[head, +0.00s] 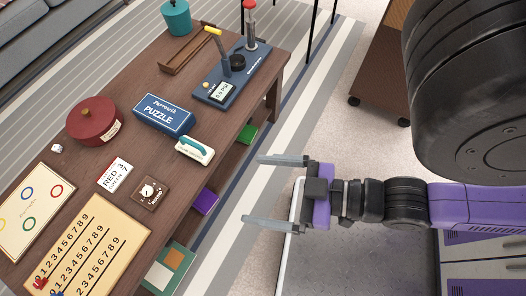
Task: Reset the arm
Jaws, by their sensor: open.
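My gripper (277,191) is open and empty. Its two pale fingers point left, toward the wooden table (262,91), with a gap between them. It sits to the right of the table's long edge, over the striped rug, apart from the things on the table. My purple and black arm reaches in from the right edge of the view. A large black part of my arm fills the upper right and hides what is behind it.
The table holds a blue puzzle box (163,114), a red round pot (95,121), a white brush with a teal handle (194,150), a blue device (234,76), a number board (86,247) and a wooden tray (187,49). A wheeled wooden cabinet (377,62) stands upper right. Light floor lies between.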

